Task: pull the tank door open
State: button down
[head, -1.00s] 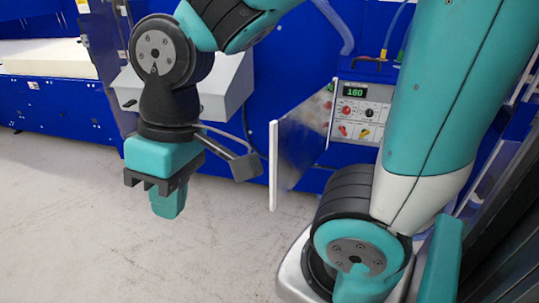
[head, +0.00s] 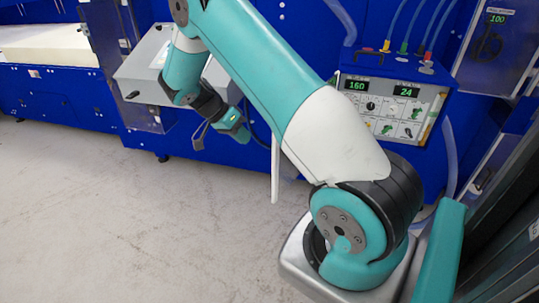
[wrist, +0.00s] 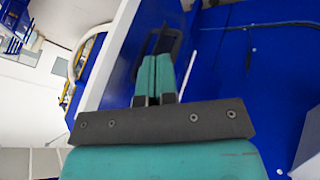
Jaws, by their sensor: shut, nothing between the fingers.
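The tank door looks like the thin upright panel standing swung out from the blue machine. In the head view only its pale edge (head: 275,171) shows; my arm hides the rest. In the wrist view a pale-edged blue panel (wrist: 112,62), which seems to be this door, runs along the left of the fingers, with a black loop handle (wrist: 177,44) at its far end. My gripper (head: 244,135) is left of the door edge in the head view. Its teal fingers (wrist: 157,60) are shut and empty, close to the handle; I cannot tell whether they touch it.
A grey box (head: 150,72) stands left of my gripper. A control panel (head: 385,105) with green displays and knobs is behind my arm at the right. Pale foam (head: 45,45) lies on the blue machine at the far left. The floor (head: 130,220) in front is clear.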

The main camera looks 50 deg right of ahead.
jog(key=s+d+f+p, duration=0.3)
jog(key=s+f+p, duration=0.2)
jog(key=s+f, duration=0.1)
jog(key=shift+s, duration=0.7)
